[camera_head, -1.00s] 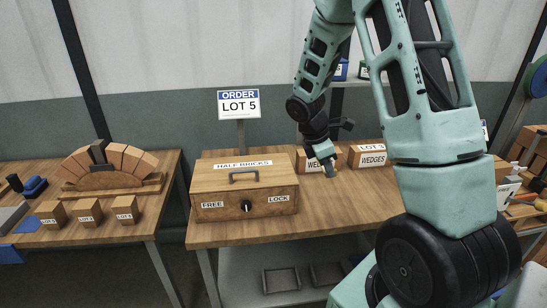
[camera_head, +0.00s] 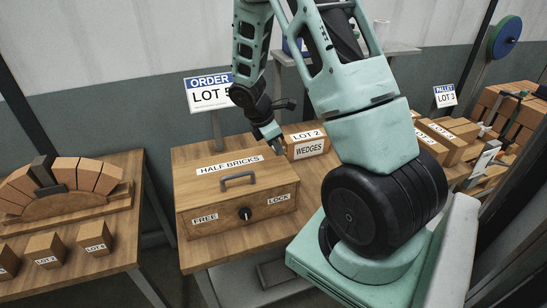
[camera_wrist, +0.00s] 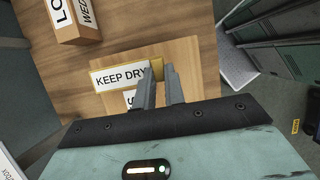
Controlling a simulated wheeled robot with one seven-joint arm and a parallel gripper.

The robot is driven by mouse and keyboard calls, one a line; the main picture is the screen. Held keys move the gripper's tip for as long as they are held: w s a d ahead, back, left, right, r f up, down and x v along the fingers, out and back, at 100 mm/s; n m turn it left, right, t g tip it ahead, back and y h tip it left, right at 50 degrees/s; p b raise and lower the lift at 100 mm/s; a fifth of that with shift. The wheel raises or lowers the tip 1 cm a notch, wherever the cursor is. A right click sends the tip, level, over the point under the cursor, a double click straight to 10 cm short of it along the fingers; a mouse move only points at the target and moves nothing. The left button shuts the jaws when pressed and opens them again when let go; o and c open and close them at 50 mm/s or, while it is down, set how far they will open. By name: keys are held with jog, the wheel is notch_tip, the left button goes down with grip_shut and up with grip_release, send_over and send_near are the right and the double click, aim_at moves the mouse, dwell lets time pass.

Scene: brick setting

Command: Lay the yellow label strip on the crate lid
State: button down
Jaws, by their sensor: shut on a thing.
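The yellow label strip (camera_wrist: 157,64), with a white "KEEP DRY" panel, is held in my gripper (camera_wrist: 161,76) in the wrist view. The fingers are shut on it near one end. The wooden crate (camera_head: 213,210) has a flat lid (camera_head: 264,179) with a dark handle and a "HALF BRICKS" label. In the head view my gripper (camera_head: 277,148) is just beyond the lid's right rear corner, and the strip cannot be made out there. In the wrist view the strip overlaps the lid (camera_wrist: 180,50) near a label ending in S. I cannot tell whether they touch.
A "LOT 2 WEDGES" box (camera_head: 306,148) stands behind the crate's right end, close to my gripper. An "ORDER LOT 5" sign (camera_head: 209,95) stands behind the crate. Bare tabletop (camera_head: 312,185) lies right of the crate. My arm hides part of the table.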

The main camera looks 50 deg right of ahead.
aim_at(281, 168)
jog(key=shift+f+p, duration=0.45)
jog(key=shift+f, duration=2.35)
jog(key=shift+f, duration=0.1)
jog(key=shift+f, duration=0.1)
jog(key=c, duration=1.5)
grip_release()
